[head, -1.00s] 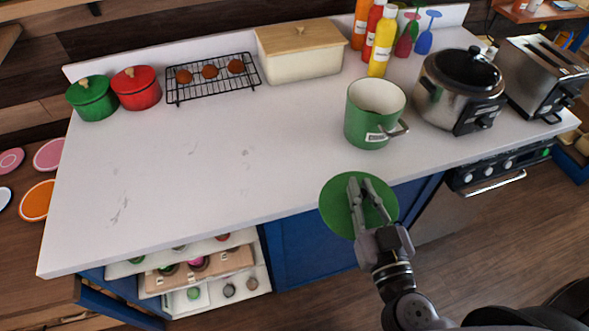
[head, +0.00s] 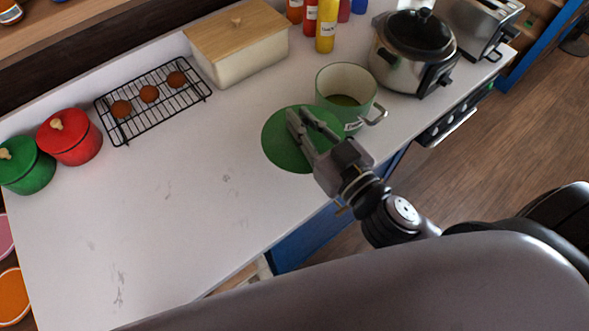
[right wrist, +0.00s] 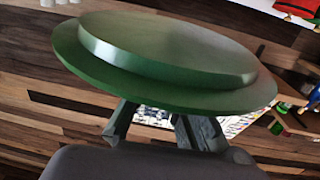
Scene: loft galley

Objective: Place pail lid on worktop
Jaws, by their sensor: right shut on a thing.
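The green round pail lid (head: 278,150) is held in my right gripper (head: 308,132), whose fingers are shut on it. In the head view the lid appears over the worktop (head: 190,210), just left of and partly in front of the green pail (head: 350,82). I cannot tell whether it touches the worktop. In the right wrist view the lid (right wrist: 165,60) fills the top, its stepped face showing, with the fingers (right wrist: 165,125) below it. The pail stands open on the worktop, its handle to the right. My left gripper is not in view.
The worktop's left and middle part is clear. A red pot (head: 72,138) and a green pot (head: 24,168) stand at the left. A cooling rack (head: 152,103), a wooden-lidded bin (head: 238,45), bottles (head: 327,28), a cooker (head: 412,55) and a toaster (head: 478,25) line the back and right.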

